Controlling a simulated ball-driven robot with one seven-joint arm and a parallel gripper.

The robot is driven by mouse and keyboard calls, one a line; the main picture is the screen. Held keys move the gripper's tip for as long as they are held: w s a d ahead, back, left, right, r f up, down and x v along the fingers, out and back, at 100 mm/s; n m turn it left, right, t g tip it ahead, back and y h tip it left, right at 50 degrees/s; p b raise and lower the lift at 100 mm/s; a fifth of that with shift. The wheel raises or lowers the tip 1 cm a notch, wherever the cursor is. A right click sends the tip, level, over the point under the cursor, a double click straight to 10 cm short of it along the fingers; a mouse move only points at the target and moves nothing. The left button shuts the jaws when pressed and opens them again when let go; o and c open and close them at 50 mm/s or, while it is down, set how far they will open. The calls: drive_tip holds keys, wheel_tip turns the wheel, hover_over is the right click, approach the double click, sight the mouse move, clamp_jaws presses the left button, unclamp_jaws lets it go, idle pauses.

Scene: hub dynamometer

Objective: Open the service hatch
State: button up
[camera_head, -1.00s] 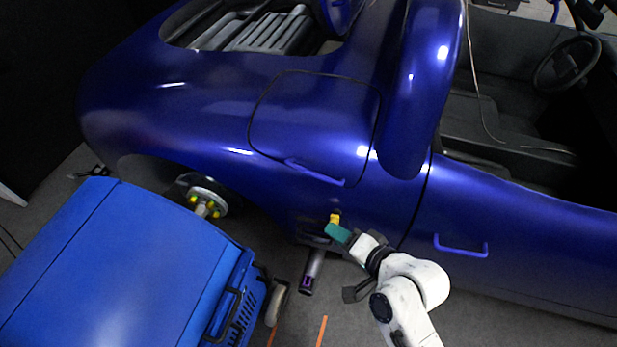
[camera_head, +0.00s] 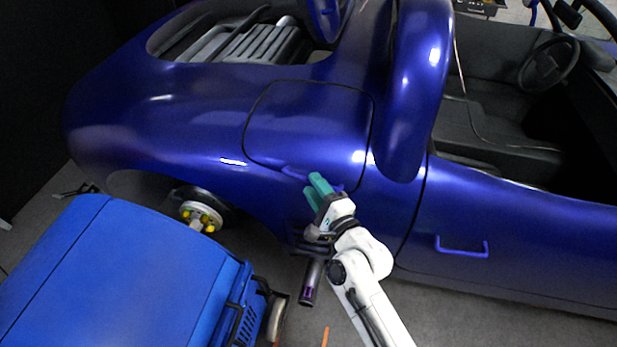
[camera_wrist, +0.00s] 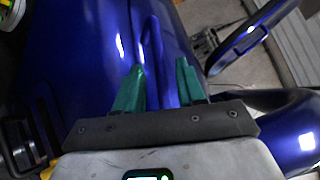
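The service hatch (camera_head: 310,125) is a blue panel outlined by a dark seam on the car's rear flank, and it looks shut. Its blue bar handle (camera_head: 292,173) lies along the hatch's lower edge, partly hidden by my fingers. My gripper (camera_head: 316,187) is at the handle, its teal fingers apart. In the wrist view, the handle (camera_wrist: 152,45) runs lengthwise between and beyond the fingertips of my gripper (camera_wrist: 162,72). There is a gap beside the fingers; I cannot tell whether either one touches the bar.
A blue machine (camera_head: 120,265) stands at the lower left, beside the wheel hub (camera_head: 200,216). A dark pipe (camera_head: 312,282) sticks out below the car body. The door handle (camera_head: 461,247) is to the right. Grey floor shows between the machine and my arm.

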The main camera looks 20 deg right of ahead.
drive_tip(key=shift+w+a, duration=0.15)
drive_tip(key=shift+w, duration=0.65)
drive_tip(key=shift+w+a, duration=0.1)
drive_tip(key=shift+w, duration=0.7)
drive_tip(key=shift+c, duration=0.5)
clamp_jaws()
